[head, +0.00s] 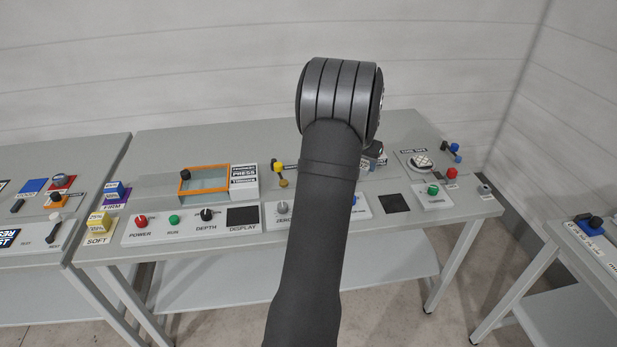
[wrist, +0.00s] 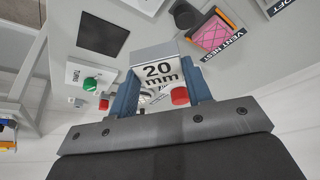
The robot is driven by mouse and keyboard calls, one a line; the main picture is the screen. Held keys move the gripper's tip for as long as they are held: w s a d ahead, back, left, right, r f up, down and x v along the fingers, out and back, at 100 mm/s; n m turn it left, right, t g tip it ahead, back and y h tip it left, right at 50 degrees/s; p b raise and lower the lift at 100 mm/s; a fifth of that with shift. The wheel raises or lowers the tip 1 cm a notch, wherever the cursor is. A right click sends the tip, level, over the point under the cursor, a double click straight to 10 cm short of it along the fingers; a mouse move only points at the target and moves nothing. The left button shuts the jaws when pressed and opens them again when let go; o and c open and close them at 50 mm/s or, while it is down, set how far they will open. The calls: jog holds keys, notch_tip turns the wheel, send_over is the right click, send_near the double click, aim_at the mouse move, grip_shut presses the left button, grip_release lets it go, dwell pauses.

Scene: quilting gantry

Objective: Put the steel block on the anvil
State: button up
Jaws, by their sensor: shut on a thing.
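In the wrist view, my gripper (wrist: 162,88) is shut on a pale grey block (wrist: 155,53) with a face marked "20 mm". I take this for the steel block. It sits between the two blue-grey fingers, with its lower part partly hidden by them. In the head view my arm covers the middle of the bench, and I cannot make out the gripper or the block clearly. I cannot pick out the anvil with certainty in either view.
The bench (head: 155,170) carries an orange-framed press (head: 204,166), a control panel with a red knob (head: 141,220), and a round white pad (head: 421,161) at right. The wrist view shows a green knob (wrist: 91,84), a black display (wrist: 102,36) and a pink quilted patch (wrist: 216,33).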

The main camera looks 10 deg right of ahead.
jog(key=w+a+f+n, duration=0.1)
jog(key=w+a+f, duration=0.1)
jog(key=w+a, duration=0.2)
jog(key=w+a+f+n, duration=0.1)
jog(key=w+a+f, duration=0.1)
jog(key=w+a, duration=0.2)
jog(key=w+a+f+n+y, duration=0.1)
jog(key=w+a+f, duration=0.1)
jog(key=w+a, duration=0.2)
jog(key=shift+w+a+f+n+t, duration=0.1)
jog(key=shift+a+n+t, duration=0.1)
jog(key=shift+a, duration=0.7)
jog(key=shift+w+a+f+n+t, duration=0.1)
jog(key=shift+a+n+t, duration=0.1)
jog(key=shift+a, duration=0.7)
jog(key=shift+f, duration=1.95)
jog(key=shift+f, duration=0.1)
jog(key=o, duration=1.3)
jog(key=shift+s+f, duration=0.1)
jog(key=shift+c, duration=0.2)
jog(key=v, duration=1.2)
jog(key=shift+d, duration=0.1)
